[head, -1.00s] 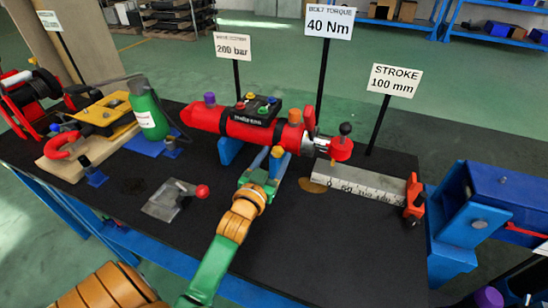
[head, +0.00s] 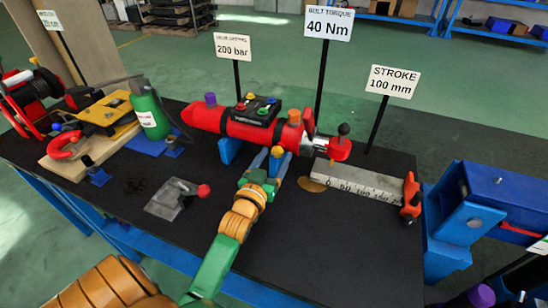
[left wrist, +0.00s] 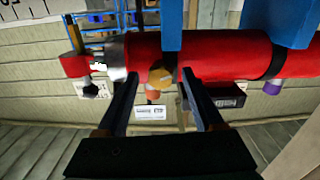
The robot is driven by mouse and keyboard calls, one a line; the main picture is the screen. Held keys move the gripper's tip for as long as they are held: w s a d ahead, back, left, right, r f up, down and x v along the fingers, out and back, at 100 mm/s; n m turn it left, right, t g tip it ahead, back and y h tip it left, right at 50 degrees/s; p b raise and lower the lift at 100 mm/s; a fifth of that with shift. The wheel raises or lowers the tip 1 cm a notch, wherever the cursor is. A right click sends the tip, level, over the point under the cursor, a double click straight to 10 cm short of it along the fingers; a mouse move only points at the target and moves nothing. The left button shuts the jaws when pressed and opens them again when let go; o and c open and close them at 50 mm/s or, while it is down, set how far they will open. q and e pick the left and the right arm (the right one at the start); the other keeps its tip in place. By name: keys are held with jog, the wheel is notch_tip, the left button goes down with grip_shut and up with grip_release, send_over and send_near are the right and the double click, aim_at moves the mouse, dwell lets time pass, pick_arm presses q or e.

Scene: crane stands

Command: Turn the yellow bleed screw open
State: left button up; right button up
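The yellow-orange bleed screw (head: 277,151) sticks out of the near side of the red cylinder (head: 262,133). In the left wrist view, the bleed screw (left wrist: 161,76) shows between my fingertips, with the red cylinder (left wrist: 225,57) behind it. My left gripper (head: 268,158) is in front of the cylinder, its fingers pointing at it. In the left wrist view, my left gripper (left wrist: 160,80) is open, with a visible gap between the screw and each finger. Depth contact cannot be told. My right gripper is not in view.
Blue cradles (head: 229,150) hold the cylinder on the black bench top. A black block with coloured knobs (head: 249,112) sits on it. To the right lie a ruler block (head: 362,184) and a red clamp (head: 411,200). A grey plate (head: 173,199) with a red-ball lever lies left of my arm.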

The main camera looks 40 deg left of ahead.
pick_arm(q)
jog(key=v, duration=0.7)
jog(key=shift+b, duration=0.3)
jog(key=shift+r, duration=0.1)
